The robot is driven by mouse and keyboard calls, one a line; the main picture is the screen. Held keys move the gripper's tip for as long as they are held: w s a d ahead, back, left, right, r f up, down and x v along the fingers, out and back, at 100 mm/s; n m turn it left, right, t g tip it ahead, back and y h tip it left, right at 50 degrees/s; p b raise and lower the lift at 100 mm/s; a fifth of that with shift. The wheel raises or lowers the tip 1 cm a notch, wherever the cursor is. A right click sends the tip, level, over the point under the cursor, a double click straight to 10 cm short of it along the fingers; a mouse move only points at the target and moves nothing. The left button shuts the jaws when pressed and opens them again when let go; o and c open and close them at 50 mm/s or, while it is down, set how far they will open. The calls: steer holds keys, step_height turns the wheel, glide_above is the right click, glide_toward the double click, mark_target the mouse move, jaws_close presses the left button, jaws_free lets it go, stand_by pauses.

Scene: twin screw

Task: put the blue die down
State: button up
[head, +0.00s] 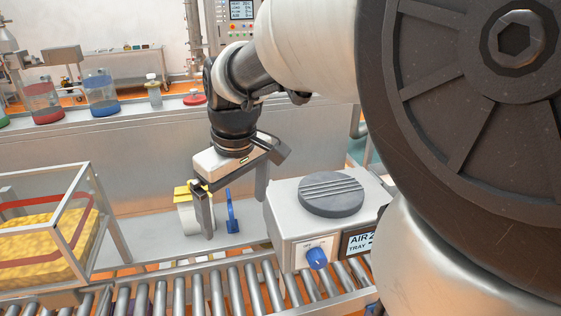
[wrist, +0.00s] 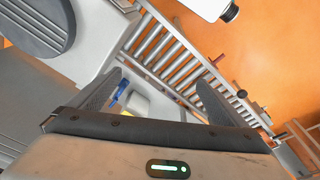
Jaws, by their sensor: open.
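My gripper (head: 234,216) is open and points down over the grey bench beside the conveyor. A slim blue piece (head: 231,212) stands upright behind the gap between my fingers in the head view; it may be the blue die, but its shape is too small to be sure. In the wrist view the blue piece (wrist: 120,92) shows close to my left finger, with my open gripper (wrist: 160,84) holding nothing. I cannot tell whether a finger touches it.
A white cylinder with a yellow top (head: 184,212) stands left of the blue piece, partly behind my finger. A grey machine box (head: 290,220) with a blue knob (head: 317,258) is close on the right. A roller conveyor (head: 235,290) runs in front; a framed yellow bin (head: 85,215) stands left.

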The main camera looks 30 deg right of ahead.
steer(key=s+m+t, duration=0.1)
steer(key=s, duration=0.2)
steer(key=s+r+m+t, duration=0.1)
steer(key=s, duration=0.3)
steer(key=s+a+r+m+t, duration=0.1)
steer(key=s+m, duration=0.1)
steer(key=s, duration=0.2)
steer(key=shift+a+r+t, duration=0.1)
steer(key=shift+r+t, duration=0.15)
steer(key=shift+t, duration=0.05)
steer(key=shift+c, duration=0.9)
steer(key=c, duration=0.3)
steer(key=w, duration=0.3)
steer(key=w+r+b, duration=0.1)
steer(key=w, duration=0.2)
steer(key=w+d, duration=0.1)
steer(key=w, duration=0.1)
steer(key=shift+w+r+b, duration=0.3)
steer(key=shift+w+r, duration=0.1)
steer(key=c, duration=1.1)
steer(key=g+b, duration=0.1)
steer(key=b, duration=0.2)
glide_above(229, 194)
steer(key=s, duration=0.6)
step_height(229, 194, down, 9)
steer(key=p+x, duration=0.1)
steer(key=x, duration=1.1)
steer(key=shift+p+x, duration=0.7)
steer(key=shift+x, duration=2.15)
